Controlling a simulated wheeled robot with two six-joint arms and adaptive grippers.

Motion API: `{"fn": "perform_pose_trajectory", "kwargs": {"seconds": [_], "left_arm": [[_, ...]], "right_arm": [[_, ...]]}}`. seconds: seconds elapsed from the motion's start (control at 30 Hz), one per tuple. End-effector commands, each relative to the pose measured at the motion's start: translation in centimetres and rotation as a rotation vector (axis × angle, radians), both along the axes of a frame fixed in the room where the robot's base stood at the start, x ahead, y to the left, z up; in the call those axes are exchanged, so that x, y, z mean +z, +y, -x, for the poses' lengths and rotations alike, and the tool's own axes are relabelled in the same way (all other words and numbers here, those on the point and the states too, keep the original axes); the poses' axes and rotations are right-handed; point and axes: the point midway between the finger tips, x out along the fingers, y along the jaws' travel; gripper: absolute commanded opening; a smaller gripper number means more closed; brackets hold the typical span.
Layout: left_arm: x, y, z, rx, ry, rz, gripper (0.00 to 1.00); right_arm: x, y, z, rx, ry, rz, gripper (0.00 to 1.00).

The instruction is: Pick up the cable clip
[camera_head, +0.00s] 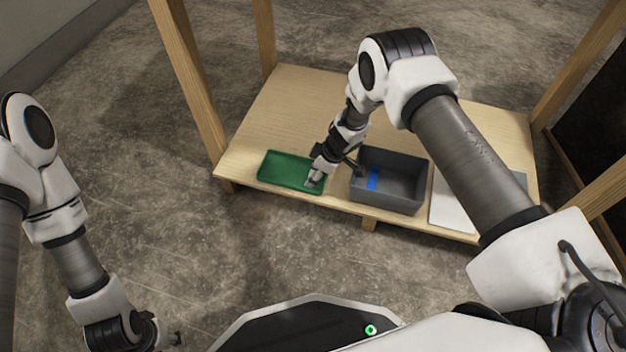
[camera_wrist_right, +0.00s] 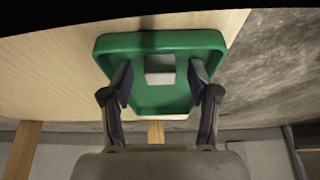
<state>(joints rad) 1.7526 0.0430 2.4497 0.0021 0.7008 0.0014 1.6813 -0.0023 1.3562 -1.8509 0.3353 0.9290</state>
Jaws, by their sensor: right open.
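The cable clip appears to be the small light grey block (camera_wrist_right: 160,68) in the green tray (camera_wrist_right: 112,42), seen in the right wrist view. My right gripper (camera_wrist_right: 160,78) is open, with one finger on each side of the block and visible gaps between. In the head view the right gripper (camera_head: 316,178) is at the right end of the green tray (camera_head: 282,171), and its wrist hides part of that end. My left gripper (camera_head: 174,339) is at the bottom left, away from the table; its fingers are too small and dark to read.
A dark grey bin (camera_head: 397,200) with a blue item (camera_head: 373,179) inside stands right of the tray. A pale flat panel (camera_head: 452,206) lies further right. Wooden posts (camera_head: 186,75) rise at the table's corners. The tabletop (camera_head: 295,103) behind the tray is clear.

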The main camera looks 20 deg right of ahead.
Motion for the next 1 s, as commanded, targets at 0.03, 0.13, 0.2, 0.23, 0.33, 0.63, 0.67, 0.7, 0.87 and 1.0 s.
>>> {"fn": "perform_pose_trajectory", "kwargs": {"seconds": [0.03,0.13,0.2,0.23,0.33,0.63,0.67,0.7,0.87,1.0], "left_arm": [[0.2,0.0,0.0,0.0,-0.001,0.0,0.4],[0.2,0.0,0.0,0.0,-0.001,0.0,0.4],[0.2,0.0,0.0,0.0,-0.001,0.0,0.4],[0.2,0.0,0.0,0.0,-0.001,0.0,0.4],[0.2,0.0,0.0,0.0,-0.001,0.0,0.4],[0.5,0.0,0.0,0.0,0.0,0.0,0.4],[0.8,0.0,0.0,0.0,0.0,0.0,0.4],[1.2,0.0,0.0,-0.001,0.001,0.0,0.4],[3.8,-0.1,0.1,-0.005,0.003,0.001,0.4],[5.6,-0.1,0.1,-0.006,0.004,0.001,0.4]], "right_arm": [[0.2,0.0,0.0,0.0,0.0,0.0,0.6],[0.2,0.0,0.0,0.0,0.0,0.0,0.5],[0.2,0.0,0.0,-0.001,0.0,0.0,0.29],[0.2,0.0,0.0,-0.001,0.0,0.0,0.2],[0.2,0.0,0.0,-0.001,0.0,0.0,0.15],[0.7,0.0,0.0,-0.001,0.0,0.0,0.15],[1.1,0.0,0.0,-0.001,0.0,0.0,0.15],[1.7,0.0,0.0,0.0,-0.001,-0.001,0.15],[5.8,0.0,0.0,0.0,-0.001,-0.001,0.15],[9.0,0.0,0.0,-0.002,0.0,-0.001,0.15]]}}
